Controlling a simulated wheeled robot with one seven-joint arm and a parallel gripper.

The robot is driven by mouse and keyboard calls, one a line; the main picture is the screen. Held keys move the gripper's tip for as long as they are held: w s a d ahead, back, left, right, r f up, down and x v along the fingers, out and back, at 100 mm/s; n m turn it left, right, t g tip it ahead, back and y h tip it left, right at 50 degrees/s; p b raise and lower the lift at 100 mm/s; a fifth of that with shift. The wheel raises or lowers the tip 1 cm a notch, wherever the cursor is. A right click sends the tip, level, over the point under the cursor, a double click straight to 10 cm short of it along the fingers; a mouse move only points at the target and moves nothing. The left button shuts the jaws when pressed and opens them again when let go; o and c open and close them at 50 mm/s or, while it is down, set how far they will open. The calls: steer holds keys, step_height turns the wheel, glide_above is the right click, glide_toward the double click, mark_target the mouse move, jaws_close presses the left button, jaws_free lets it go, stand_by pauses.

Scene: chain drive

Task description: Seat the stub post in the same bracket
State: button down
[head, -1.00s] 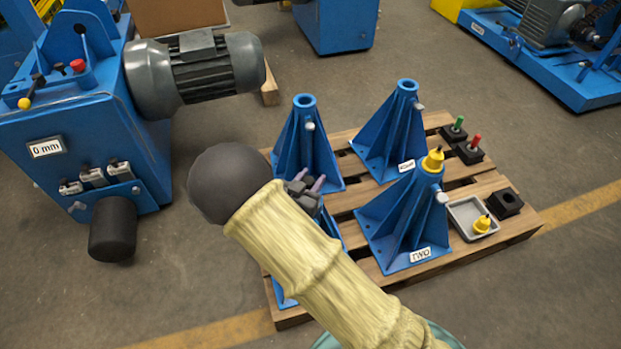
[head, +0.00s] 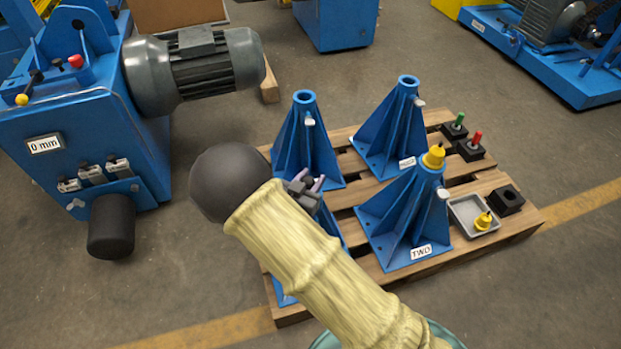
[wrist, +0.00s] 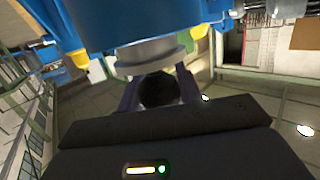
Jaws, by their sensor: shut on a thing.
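My gripper (head: 311,184) shows behind my arm in the head view, near the left-hand blue brackets. In the wrist view its purple fingers (wrist: 158,93) are shut on a dark round piece (wrist: 160,90); I cannot tell for sure that it is the stub post. A grey collar (wrist: 148,54) under a blue body lies just beyond that piece; contact is unclear. Blue bracket TWO (head: 395,222) carries a yellow-topped piece (head: 433,157). A back-left bracket (head: 303,147) and a back-right bracket (head: 391,128) have open tops. A front-left bracket (head: 331,222) is mostly hidden by my arm.
The brackets stand on a wooden pallet (head: 505,233). At its right are a grey tray (head: 462,211) with a yellow piece (head: 483,221), an empty black block (head: 507,200), and black holders with green (head: 459,120) and red (head: 476,139) pins. A blue machine (head: 85,150) stands left.

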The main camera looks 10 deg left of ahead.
steer(key=shift+f+b, duration=0.4)
steer(key=shift+f, duration=0.1)
steer(key=c, duration=0.9)
jaws_free()
steer(key=shift+s+f, duration=0.1)
steer(key=shift+f, duration=0.05)
steer(key=p+v, duration=0.4)
steer(key=v, duration=1.3)
steer(key=shift+s+a, duration=0.1)
steer(key=shift+a, duration=0.05)
